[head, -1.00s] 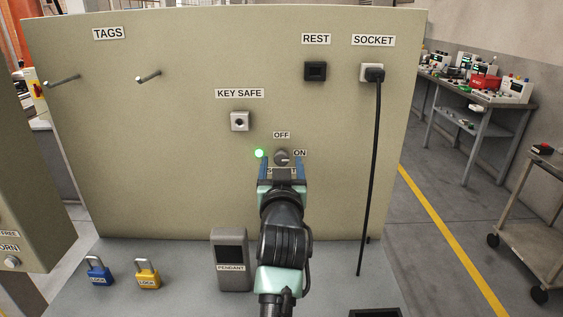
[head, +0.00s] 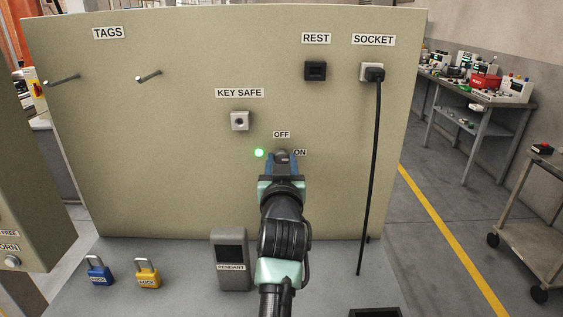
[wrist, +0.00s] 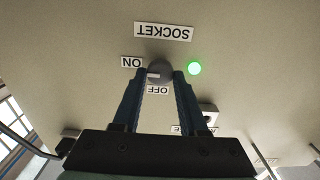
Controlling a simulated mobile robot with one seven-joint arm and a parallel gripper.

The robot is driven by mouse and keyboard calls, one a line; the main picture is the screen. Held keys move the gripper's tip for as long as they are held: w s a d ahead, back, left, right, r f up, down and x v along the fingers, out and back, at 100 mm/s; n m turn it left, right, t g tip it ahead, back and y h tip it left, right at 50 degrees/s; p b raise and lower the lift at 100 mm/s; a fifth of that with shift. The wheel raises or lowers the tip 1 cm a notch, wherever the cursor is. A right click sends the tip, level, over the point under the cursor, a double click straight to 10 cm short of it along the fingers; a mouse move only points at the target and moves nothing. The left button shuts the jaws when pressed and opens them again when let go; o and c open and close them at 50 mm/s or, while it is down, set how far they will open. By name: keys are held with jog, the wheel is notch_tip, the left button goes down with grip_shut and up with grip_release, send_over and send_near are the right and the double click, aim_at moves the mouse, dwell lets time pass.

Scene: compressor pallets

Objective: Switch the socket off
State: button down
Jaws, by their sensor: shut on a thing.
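The socket's rotary switch is a round grey knob (head: 282,153) on the beige panel, between an OFF label (head: 281,134) above and an ON label (head: 300,153) to its right. In the wrist view the knob (wrist: 160,71) sits between my fingertips, with the pale mark on it towards the ON label (wrist: 132,62). My gripper (head: 282,158) is shut on the knob, one finger on each side. A green lamp (head: 259,153) is lit just left of the knob. The wall socket (head: 371,72) at the upper right has a black plug in it.
A black cable (head: 369,170) hangs from the plug, right of my arm. A pendant (head: 231,260), a blue padlock (head: 98,271) and a yellow padlock (head: 147,273) stand on the grey shelf below. The key safe (head: 240,121) is up and left of the knob.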

jog(key=shift+n, duration=0.4)
jog(key=n, duration=0.3)
jog(key=shift+n, duration=0.4)
jog(key=n, duration=0.4)
jog(key=n+p, duration=0.1)
jog(key=n, duration=0.4)
jog(key=shift+a+p, duration=0.1)
jog(key=shift+p, duration=0.3)
jog(key=n+p, duration=0.2)
jog(key=n, duration=0.2)
jog(key=shift+f, duration=0.1)
jog(key=shift+n, duration=0.3)
jog(key=shift+c, duration=2.3)
grip_release()
jog(key=shift+a, duration=0.1)
